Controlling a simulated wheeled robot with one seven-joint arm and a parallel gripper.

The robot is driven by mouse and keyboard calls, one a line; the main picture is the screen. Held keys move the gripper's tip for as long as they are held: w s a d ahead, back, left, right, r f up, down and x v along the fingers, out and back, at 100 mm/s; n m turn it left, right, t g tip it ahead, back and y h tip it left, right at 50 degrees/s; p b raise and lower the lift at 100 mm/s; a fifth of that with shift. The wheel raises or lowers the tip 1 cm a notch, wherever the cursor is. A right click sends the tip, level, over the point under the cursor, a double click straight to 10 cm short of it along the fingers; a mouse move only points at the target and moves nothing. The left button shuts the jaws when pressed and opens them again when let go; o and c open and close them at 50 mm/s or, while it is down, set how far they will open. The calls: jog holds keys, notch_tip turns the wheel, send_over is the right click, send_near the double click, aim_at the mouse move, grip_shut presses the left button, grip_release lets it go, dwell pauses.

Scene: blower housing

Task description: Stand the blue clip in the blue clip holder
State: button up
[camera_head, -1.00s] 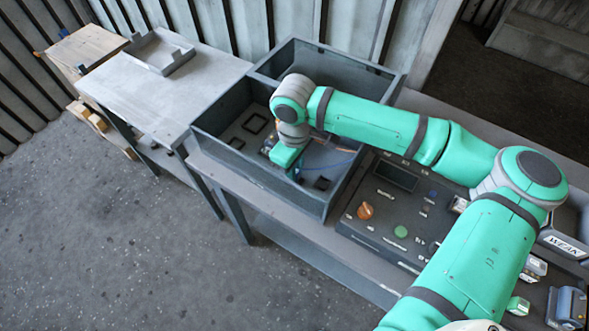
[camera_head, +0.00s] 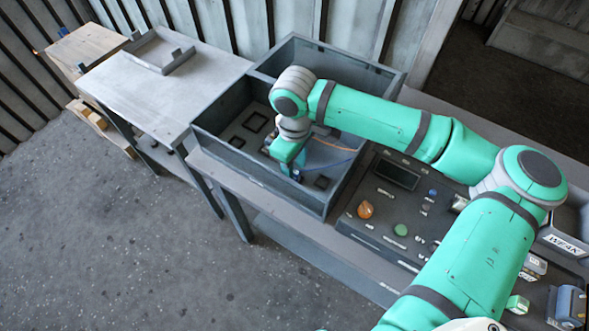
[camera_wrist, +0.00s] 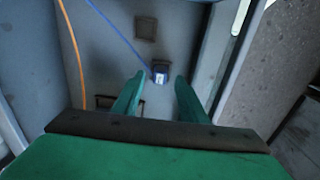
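A small blue piece with a pale face, which looks like the blue clip (camera_wrist: 160,75), is at the end of a blue cable in the wrist view. My gripper (camera_wrist: 159,79) points down at it, fingers apart on both sides, with gaps between. In the head view my gripper (camera_head: 292,166) is low inside the grey housing (camera_head: 262,178), and a little blue shows by its tip. I cannot tell which is the blue clip holder.
An orange cable (camera_wrist: 74,50) and the blue cable (camera_wrist: 118,33) run across the housing floor. High walls surround it. A control panel (camera_head: 385,205) stands right of the housing, and a grey table (camera_head: 165,90) with a tray (camera_head: 160,52) stands left.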

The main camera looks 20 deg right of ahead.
notch_tip(320, 180, up, 9)
dwell(0.3)
jog(key=shift+f, duration=0.1)
dwell(0.4)
